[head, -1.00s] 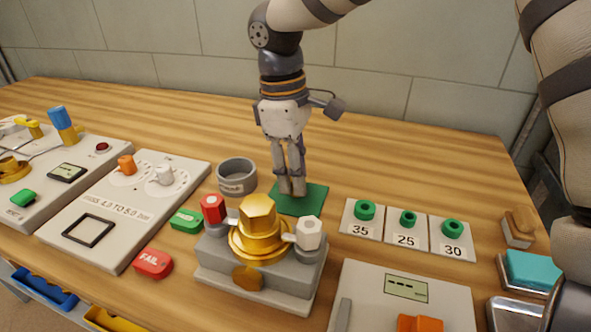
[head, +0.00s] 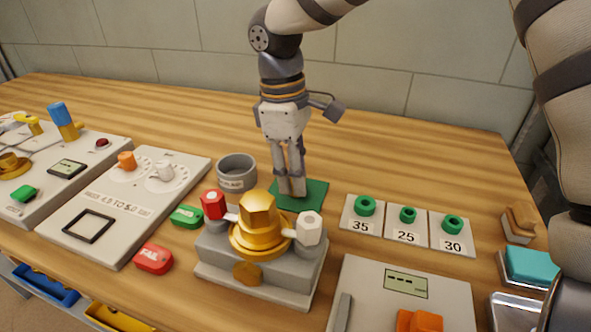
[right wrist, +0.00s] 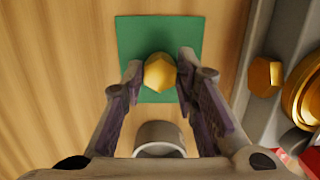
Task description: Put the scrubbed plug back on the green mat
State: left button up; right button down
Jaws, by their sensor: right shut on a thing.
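The green mat (head: 313,195) lies flat on the wooden bench, behind the grey block with the brass fitting. My right gripper (head: 292,190) points down over the mat's left part. In the right wrist view, a brass plug (right wrist: 159,72) sits between the fingertips of this gripper (right wrist: 161,70), which is shut on it. The green mat (right wrist: 130,35) shows beneath and around the plug. The fingers hide most of the plug in the head view. I cannot tell whether its underside touches the mat. My left gripper is not in view.
A grey cup (head: 237,172) stands close left of the mat. The grey block (head: 262,265) with a brass fitting (head: 258,225) and red and white knobs stands in front. Cards with green rings (head: 407,215) lie to the right. The bench behind the mat is clear.

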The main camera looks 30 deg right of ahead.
jog(key=c, duration=1.2)
grip_release()
jog(key=shift+r, duration=4)
